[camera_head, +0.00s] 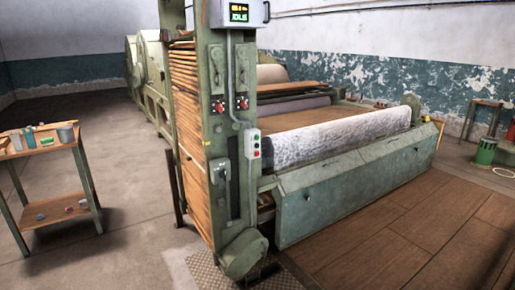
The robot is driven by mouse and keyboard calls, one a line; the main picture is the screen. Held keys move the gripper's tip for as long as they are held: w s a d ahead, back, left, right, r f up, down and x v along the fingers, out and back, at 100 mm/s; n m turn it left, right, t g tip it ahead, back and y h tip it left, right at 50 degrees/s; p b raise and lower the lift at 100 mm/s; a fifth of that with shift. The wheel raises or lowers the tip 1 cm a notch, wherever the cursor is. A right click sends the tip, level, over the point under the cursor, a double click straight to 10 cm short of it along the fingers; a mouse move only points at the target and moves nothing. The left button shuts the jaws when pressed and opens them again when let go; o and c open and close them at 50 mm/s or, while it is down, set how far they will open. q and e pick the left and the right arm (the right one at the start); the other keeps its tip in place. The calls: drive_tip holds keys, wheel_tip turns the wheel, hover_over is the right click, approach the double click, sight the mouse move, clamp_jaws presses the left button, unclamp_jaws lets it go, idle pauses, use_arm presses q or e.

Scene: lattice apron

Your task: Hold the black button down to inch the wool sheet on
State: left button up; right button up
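A small pale control box (252,143) is fixed to the right edge of the green machine post (217,150). It carries small coloured buttons, with red and green visible; a black button is too small to make out. The wool sheet (335,134) is a thick, fluffy, grey-white band lying across the front of the machine, above a grey-green front panel (350,190). Neither of my grippers is in view.
A lit display (239,13) tops the post, and two red knobs (220,107) sit midway up. A wooden trolley (55,150) with cups stands at left. A green bin (485,151) and small table (486,104) stand at right.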

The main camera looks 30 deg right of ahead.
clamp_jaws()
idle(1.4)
